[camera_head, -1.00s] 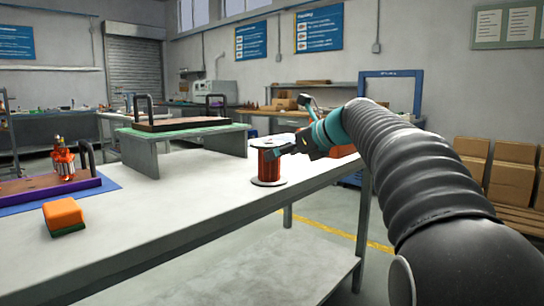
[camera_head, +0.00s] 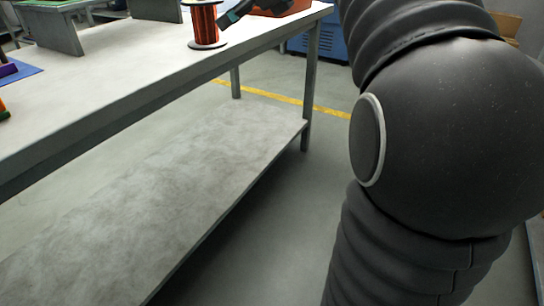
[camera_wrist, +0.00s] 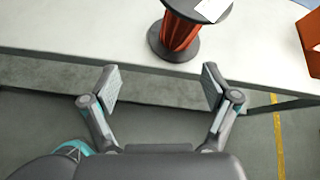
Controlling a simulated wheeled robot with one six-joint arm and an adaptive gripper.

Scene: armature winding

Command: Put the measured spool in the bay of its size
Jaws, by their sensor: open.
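A spool (camera_head: 204,26) wound with copper-coloured wire stands upright near the far right end of the white table (camera_head: 120,85). In the wrist view the spool (camera_wrist: 180,32) shows a dark round top flange with a white label, and a dark bottom flange on the table top. My gripper (camera_wrist: 161,85) is open and empty, with its two fingers spread on the near side of the spool, apart from it. In the head view only part of my gripper (camera_head: 234,13) shows, just right of the spool. I cannot make out any size bays.
An orange-red object (camera_head: 290,7) stands on the table right of the spool; it is cut off in the wrist view (camera_wrist: 310,42). A lower shelf (camera_head: 170,190) runs under the table. Floor shows right of the table.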

